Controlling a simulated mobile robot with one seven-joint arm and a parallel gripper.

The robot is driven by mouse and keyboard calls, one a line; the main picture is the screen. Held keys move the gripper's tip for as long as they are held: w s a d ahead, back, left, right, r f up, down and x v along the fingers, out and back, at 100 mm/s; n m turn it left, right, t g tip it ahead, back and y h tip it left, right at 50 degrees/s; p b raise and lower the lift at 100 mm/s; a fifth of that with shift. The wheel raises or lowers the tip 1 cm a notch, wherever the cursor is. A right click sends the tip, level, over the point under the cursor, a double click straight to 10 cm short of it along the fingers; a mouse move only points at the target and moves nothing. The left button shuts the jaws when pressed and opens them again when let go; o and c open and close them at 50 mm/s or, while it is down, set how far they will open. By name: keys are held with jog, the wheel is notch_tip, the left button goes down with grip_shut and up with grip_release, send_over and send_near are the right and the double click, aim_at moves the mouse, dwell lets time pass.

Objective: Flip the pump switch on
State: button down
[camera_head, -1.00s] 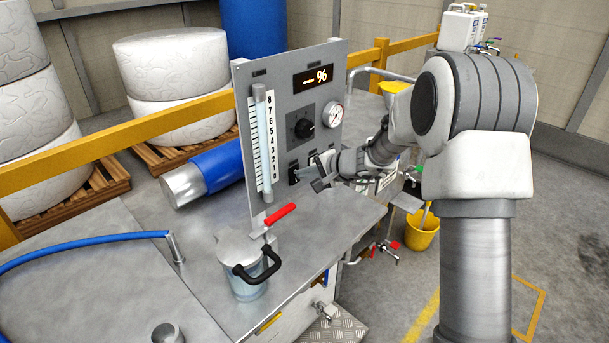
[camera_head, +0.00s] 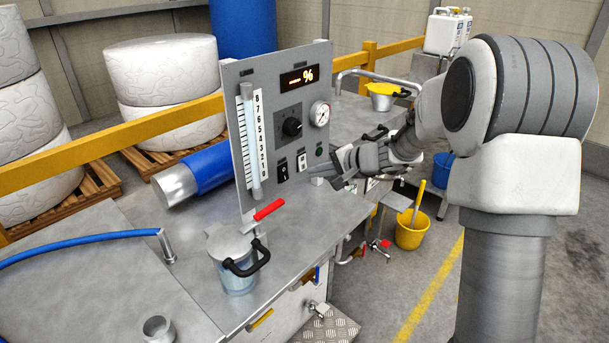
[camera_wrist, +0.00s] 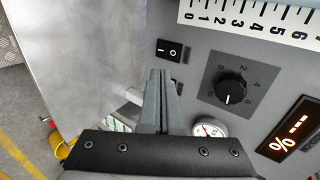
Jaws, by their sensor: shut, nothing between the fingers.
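The upright grey control panel (camera_head: 262,100) carries two rocker switches low down. One is a black rocker switch (camera_head: 284,173), also seen in the wrist view (camera_wrist: 169,50) with light I and O marks. I cannot read which label says pump.
The panel also holds a black knob (camera_head: 292,127), a round gauge (camera_head: 320,114) and a level tube (camera_head: 251,140). A yellow bucket (camera_head: 411,232) is on the floor.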

jog(key=v, duration=0.4)
jog(key=shift+s+d+r, duration=0.2)
jog(key=shift+r, duration=0.1)
jog(key=shift+f, duration=0.1)
